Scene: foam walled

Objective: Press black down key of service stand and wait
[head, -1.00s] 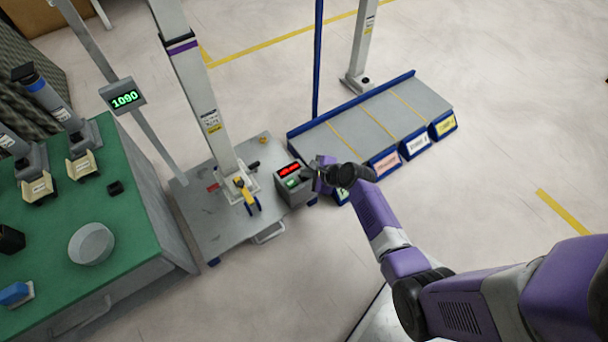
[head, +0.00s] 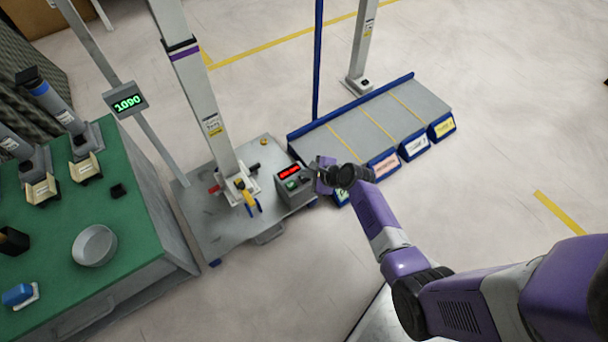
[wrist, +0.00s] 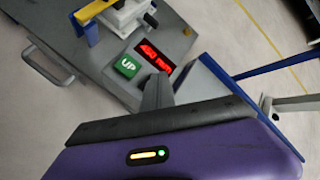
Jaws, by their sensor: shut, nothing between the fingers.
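The service stand is a grey base plate (head: 240,228) with a tall white column (head: 205,105). A grey control box (head: 293,195) sits at its right edge, with a lit red display (head: 289,172) and a green key (head: 292,184). In the wrist view the green key (wrist: 127,67) reads "UP", beside the red display (wrist: 155,57). My gripper (wrist: 155,92) is shut and empty, its fingertips over the box to the right of the green key. The black down key is hidden behind the fingers there. I cannot tell whether they touch it. In the head view my gripper (head: 312,171) is at the box's right side.
A green display (head: 126,102) on a pole reads 1090. A green-topped bench (head: 60,220) with a round dish (head: 94,245) stands left. A low grey platform (head: 375,125) with labelled blue bins (head: 415,146) lies right of the box. Open floor lies in front.

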